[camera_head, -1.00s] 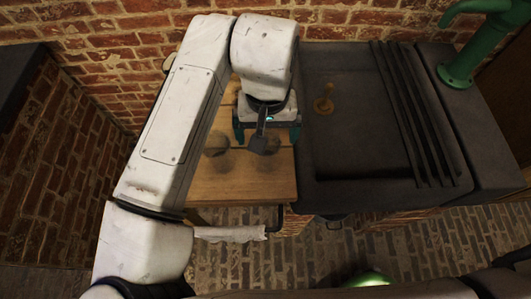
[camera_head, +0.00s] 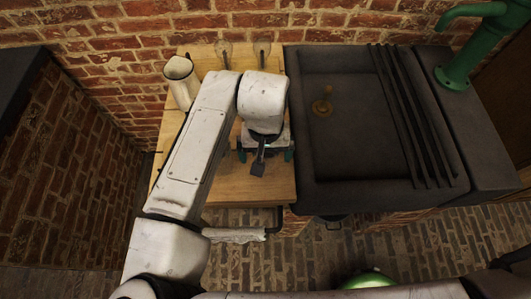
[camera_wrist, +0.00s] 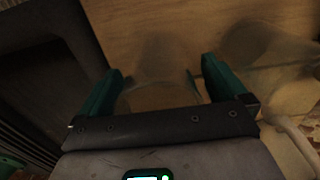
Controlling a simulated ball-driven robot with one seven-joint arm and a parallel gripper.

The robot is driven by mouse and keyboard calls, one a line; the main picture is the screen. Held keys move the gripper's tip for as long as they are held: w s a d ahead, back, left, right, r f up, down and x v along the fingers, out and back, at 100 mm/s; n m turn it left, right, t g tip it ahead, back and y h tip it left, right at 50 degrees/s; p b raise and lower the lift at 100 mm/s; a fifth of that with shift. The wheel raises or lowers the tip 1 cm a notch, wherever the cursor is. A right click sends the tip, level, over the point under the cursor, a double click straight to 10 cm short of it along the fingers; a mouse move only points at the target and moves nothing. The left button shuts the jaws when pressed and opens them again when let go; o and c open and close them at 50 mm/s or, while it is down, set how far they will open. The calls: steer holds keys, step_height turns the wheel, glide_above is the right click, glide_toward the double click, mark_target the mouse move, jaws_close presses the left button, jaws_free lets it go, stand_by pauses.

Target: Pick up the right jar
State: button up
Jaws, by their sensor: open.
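The right jar (camera_wrist: 158,96) is clear glass and shows faintly in the wrist view, its curved outline lying between the two fingers. A second clear glass jar (camera_wrist: 272,75) stands to its right in the wrist view, which is turned around relative to the head view. My gripper (camera_wrist: 160,68) has teal fingers spread apart, one on each side of the right jar, and not closed on it. In the head view my gripper (camera_head: 265,153) is over the right part of the wooden table (camera_head: 255,190). My arm and gripper hide both jars there. Finger height along the jar is unclear.
A white pitcher (camera_head: 181,82) stands at the table's back left. Two small glass-like items (camera_head: 224,50) are by the brick wall. A dark sink (camera_head: 360,130) adjoins the table on the right, with a green pump (camera_head: 462,60). A white cloth (camera_head: 235,235) hangs at the front.

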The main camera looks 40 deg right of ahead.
steer(key=c, duration=1.2)
steer(key=shift+r, duration=0.15)
